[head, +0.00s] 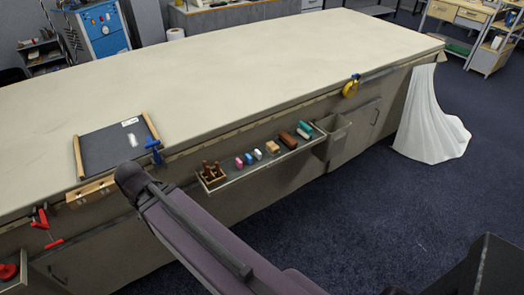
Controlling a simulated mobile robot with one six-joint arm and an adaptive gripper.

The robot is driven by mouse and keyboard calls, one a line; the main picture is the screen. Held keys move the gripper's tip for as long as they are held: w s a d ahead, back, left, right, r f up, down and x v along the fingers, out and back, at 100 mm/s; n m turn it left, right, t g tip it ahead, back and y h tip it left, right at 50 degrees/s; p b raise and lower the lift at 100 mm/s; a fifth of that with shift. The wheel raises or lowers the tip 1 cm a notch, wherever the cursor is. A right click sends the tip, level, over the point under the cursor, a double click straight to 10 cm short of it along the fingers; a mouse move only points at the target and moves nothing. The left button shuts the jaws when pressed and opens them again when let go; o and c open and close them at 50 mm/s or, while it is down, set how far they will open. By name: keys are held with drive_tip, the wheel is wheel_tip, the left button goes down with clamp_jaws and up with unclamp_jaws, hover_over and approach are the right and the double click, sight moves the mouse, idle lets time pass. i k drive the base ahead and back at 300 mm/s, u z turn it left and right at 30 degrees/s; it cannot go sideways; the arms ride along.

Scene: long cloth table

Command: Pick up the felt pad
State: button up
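I cannot tell for sure which thing is the felt pad. A narrow shelf (233,181) on the table's front side holds several small things in a row. Among them are a pink piece (238,162), a blue piece (248,158), a white piece with a dark band (257,154), a tan block (272,147), a brown block (288,139) and a teal piece (305,128). My arm reaches in from the lower right, its rounded joint near the table's front edge. No gripper fingers show.
A dark board with wooden side rails (105,150) lies on the long cloth-covered table (270,70), a small white piece (130,122) on it. A brown wooden holder (212,175) stands at the shelf's left end, a grey bin (333,135) beyond its right end. Most of the tabletop is clear.

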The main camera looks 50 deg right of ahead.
sight(273, 149)
drive_tip(key=u, duration=0.3)
drive_tip(key=k, duration=1.1)
drive_tip(key=z, duration=1.6)
drive_tip(key=i, duration=0.7)
drive_tip(key=u, duration=0.2)
